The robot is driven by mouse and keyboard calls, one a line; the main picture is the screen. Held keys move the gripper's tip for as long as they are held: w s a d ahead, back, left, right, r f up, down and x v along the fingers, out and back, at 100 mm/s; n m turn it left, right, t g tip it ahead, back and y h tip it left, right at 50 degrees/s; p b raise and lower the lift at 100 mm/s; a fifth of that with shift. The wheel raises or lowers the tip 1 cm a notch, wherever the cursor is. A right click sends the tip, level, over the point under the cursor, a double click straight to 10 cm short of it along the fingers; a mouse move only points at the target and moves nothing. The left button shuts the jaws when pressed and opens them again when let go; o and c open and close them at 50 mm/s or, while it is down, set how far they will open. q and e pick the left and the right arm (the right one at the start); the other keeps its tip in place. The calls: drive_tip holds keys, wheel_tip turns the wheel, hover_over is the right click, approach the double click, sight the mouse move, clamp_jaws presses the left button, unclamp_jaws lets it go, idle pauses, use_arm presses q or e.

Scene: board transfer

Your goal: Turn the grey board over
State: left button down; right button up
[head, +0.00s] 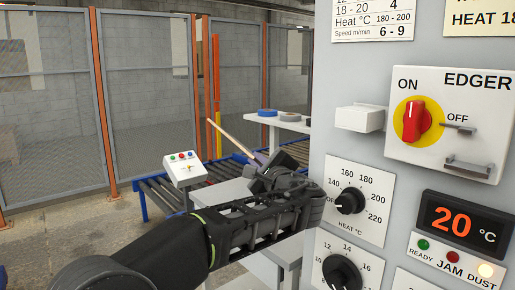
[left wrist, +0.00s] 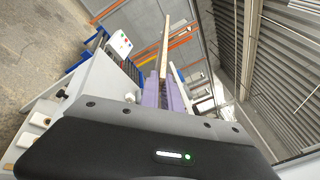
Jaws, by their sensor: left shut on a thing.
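The board (head: 232,137) shows in the head view as a thin, pale tan strip, seen nearly edge-on and slanting up to the left. Its broad faces can hardly be seen, so I cannot tell which face is which. My left gripper (head: 259,161) is shut on the board's near end. In the left wrist view the board (left wrist: 164,45) stands out from between the purplish fingers (left wrist: 166,82) as a narrow strip. Its gripped end is hidden between them. My right gripper is in neither view.
A large machine panel (head: 338,75) with knobs and a red switch stands close at the right. A roller conveyor (head: 160,192) with a button box (head: 184,170) lies behind my left arm. Mesh fencing (head: 50,100) closes the back.

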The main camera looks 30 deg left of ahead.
use_arm(q)
drive_tip(key=m+p, duration=0.5)
drive_tip(key=p, duration=0.1)
drive_tip(key=m+p, duration=0.3)
drive_tip(key=shift+r+m+p, duration=0.3)
drive_tip(key=shift+f+m+p, duration=0.3)
drive_tip(key=shift+m+p, duration=0.05)
drive_tip(key=shift+m, duration=0.15)
